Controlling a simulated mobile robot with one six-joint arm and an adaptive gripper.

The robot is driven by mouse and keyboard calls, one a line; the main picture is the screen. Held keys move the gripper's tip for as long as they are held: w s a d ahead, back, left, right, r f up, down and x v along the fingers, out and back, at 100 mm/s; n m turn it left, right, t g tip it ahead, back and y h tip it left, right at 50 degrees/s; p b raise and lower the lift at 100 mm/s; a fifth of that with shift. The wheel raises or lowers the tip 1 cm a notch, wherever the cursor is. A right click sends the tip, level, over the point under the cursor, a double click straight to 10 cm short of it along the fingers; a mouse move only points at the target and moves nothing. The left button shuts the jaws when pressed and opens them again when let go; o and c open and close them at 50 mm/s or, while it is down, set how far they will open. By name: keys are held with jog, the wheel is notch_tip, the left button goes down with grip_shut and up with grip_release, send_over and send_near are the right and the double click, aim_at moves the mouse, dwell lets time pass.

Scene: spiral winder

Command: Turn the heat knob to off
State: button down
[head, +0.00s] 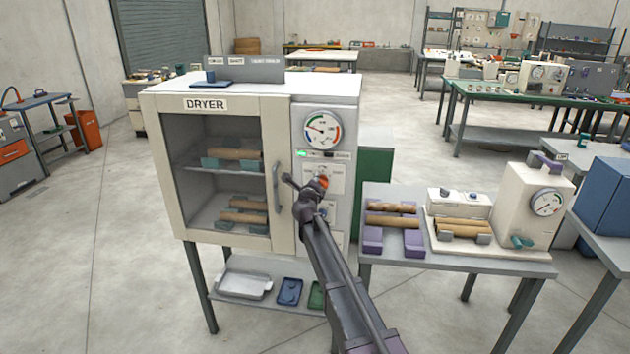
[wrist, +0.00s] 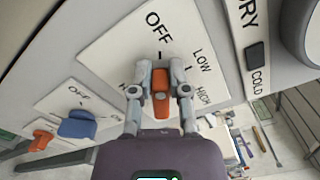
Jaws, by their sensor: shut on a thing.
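The heat knob is an orange knob (wrist: 161,98) on a white plate (wrist: 118,48) on the dryer (head: 186,130). In the wrist view the plate reads OFF, LOW and HIGH, with other lettering partly hidden behind a finger. My gripper (wrist: 161,78) is shut on the orange knob, one finger on each side. The knob's long axis runs up the picture, roughly in line with the OFF mark. In the head view my gripper (head: 316,190) is at the dryer's control panel, and the orange knob (head: 323,181) shows just beyond it, partly covered.
Below on the panel are a blue knob (wrist: 77,125) by another OFF label and an orange part (wrist: 41,140). A black switch (wrist: 255,56) is beside the COLD label. The dryer's door handle (head: 279,190) is left of my gripper; a side table (head: 500,262) stands right.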

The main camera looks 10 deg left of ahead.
jog(key=c, duration=0.6)
grip_release()
jog(key=shift+s+d+f, duration=0.1)
jog(key=shift+d+f, duration=0.05)
jog(key=shift+d, duration=0.05)
jog(key=shift+a, duration=0.1)
jog(key=s, duration=1.2)
jog(key=shift+a, duration=0.2)
